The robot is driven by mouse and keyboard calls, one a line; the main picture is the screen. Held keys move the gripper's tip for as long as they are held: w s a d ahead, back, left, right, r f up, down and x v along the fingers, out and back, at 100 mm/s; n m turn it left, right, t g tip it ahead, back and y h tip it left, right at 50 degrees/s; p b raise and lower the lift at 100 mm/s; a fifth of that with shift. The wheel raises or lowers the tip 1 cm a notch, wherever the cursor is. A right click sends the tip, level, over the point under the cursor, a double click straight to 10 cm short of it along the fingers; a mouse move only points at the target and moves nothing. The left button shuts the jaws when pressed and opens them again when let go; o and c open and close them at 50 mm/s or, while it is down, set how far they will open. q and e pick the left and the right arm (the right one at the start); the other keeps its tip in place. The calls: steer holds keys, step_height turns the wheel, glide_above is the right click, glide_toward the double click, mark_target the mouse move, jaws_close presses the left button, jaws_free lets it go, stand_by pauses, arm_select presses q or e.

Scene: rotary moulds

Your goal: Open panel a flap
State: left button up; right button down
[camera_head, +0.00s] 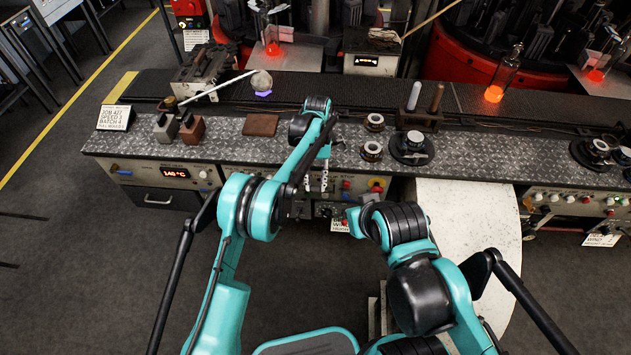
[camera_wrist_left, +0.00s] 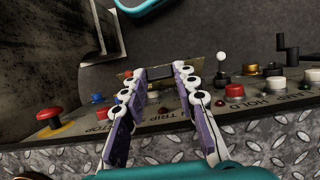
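My left gripper (camera_head: 316,183) hangs down in front of the control panel (camera_head: 345,186) on the bench's front edge. In the left wrist view my left gripper (camera_wrist_left: 168,74) has its two jointed fingers apart, with their tips over the panel. A small brass-coloured plate with a dark patch (camera_wrist_left: 160,72) shows at and between the tips; it may be the flap. I cannot tell whether the fingers touch it, and part of it is hidden behind them. My right arm (camera_head: 400,225) is folded low near the middle; its gripper does not show.
A red mushroom button (camera_wrist_left: 48,114) is left of the fingers; a white-knobbed lever (camera_wrist_left: 221,58) and a red button (camera_wrist_left: 234,90) are close on the right. The metal bench top (camera_head: 220,140) carries small tools. A pale drum (camera_head: 470,225) stands right of the panel.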

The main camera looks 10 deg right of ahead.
arm_select(q)
steer(key=shift+o, duration=1.3)
steer(key=shift+w+f, duration=0.1)
steer(key=shift+v, duration=3.75)
